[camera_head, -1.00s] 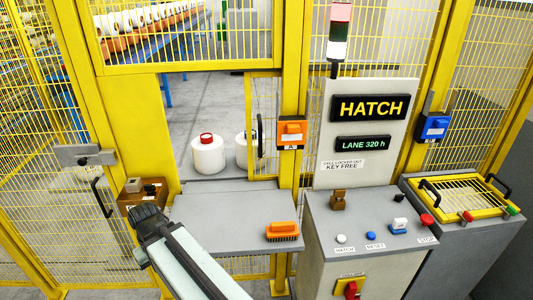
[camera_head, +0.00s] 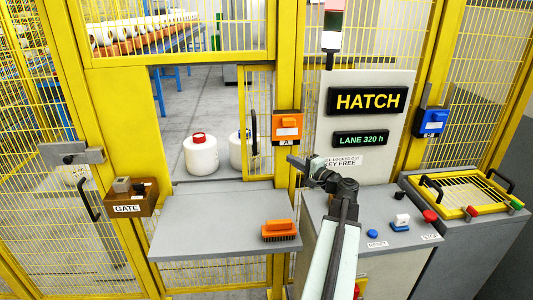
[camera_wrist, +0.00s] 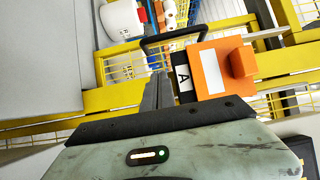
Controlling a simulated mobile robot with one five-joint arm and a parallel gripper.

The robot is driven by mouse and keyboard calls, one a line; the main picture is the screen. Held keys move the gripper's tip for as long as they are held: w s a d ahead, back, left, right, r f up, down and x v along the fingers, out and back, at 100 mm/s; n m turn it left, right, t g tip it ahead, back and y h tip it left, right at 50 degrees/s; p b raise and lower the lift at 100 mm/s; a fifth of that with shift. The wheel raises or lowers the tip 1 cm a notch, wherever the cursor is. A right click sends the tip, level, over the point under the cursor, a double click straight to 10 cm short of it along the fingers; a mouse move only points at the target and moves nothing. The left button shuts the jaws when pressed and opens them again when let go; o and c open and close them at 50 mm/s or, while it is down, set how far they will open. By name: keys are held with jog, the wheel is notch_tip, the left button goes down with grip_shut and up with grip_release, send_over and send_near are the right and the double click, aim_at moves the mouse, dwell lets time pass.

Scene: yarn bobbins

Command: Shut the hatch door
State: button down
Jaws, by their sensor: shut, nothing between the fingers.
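The hatch door (camera_head: 257,105) is a narrow yellow-framed mesh panel at the right side of the hatch opening. The opening to its left is clear, so the hatch stands open. The door's black handle (camera_head: 254,132) is upright; it also shows in the wrist view (camera_wrist: 174,39), just beyond my fingertips. My gripper (camera_head: 294,160) is shut and empty, right of and lower than the handle in the head view, pointing left. In the wrist view its closed fingers (camera_wrist: 158,88) point towards the handle, with no clear contact.
An orange lock box marked A (camera_head: 287,127) sits on the post beside the door, close to my fingers. The grey shelf (camera_head: 200,228) holds an orange brush (camera_head: 280,230). White containers (camera_head: 201,155) stand beyond the opening. The console (camera_head: 395,245) lies under my arm.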

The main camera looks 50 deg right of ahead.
jog(key=w+a, duration=0.1)
jog(key=w, duration=1.2)
jog(key=shift+w+a, duration=0.15)
jog(key=shift+a, duration=0.1)
